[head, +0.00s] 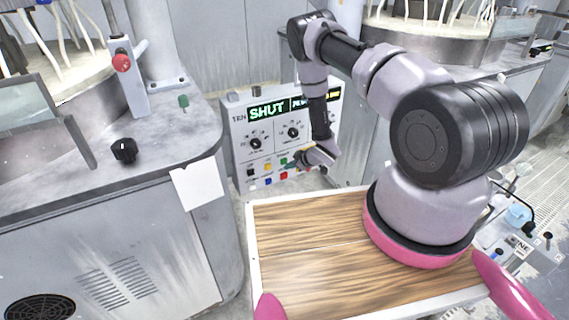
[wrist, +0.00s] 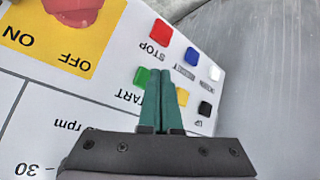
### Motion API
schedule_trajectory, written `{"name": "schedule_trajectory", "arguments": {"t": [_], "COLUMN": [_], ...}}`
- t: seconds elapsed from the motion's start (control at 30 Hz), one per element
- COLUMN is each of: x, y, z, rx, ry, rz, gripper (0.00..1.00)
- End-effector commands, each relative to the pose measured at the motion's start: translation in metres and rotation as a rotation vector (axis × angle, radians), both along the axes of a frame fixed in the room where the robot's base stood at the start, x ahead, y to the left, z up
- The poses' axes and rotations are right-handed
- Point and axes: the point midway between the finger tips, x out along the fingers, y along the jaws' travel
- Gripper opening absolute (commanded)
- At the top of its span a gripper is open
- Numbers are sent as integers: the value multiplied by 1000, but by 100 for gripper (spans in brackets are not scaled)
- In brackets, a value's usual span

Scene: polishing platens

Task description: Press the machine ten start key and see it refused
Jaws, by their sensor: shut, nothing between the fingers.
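The machine ten panel (head: 241,143) is a pale box marked TEN, with a green display (head: 268,111) reading SHUT. In the wrist view, the green start key (wrist: 141,77) sits just left of my fingertips, its label partly hidden. My gripper (wrist: 166,73) has green fingers closed together over the panel between the start key and a yellow key (wrist: 182,97). I cannot tell whether the tips touch the panel. In the head view, my gripper (head: 293,164) is low at the panel's keys.
A red STOP key (wrist: 160,33), a blue key (wrist: 191,56), a white key (wrist: 214,73) and a black key (wrist: 204,108) are close by. A red knob (wrist: 75,8) sits on a yellow ON/OFF plate. A grey machine cabinet (head: 110,245) stands left of the panel.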

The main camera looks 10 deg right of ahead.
Motion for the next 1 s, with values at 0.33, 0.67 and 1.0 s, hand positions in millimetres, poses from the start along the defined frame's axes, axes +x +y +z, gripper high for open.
{"name": "schedule_trajectory", "arguments": {"t": [0.33,0.67,1.0], "x": [0,3,8], "y": [0,1,2], "z": [0,0,0], "rx": [0,1,0], "ry": [0,-1,0], "rz": [0,0,0], "gripper": [0,0,0]}}
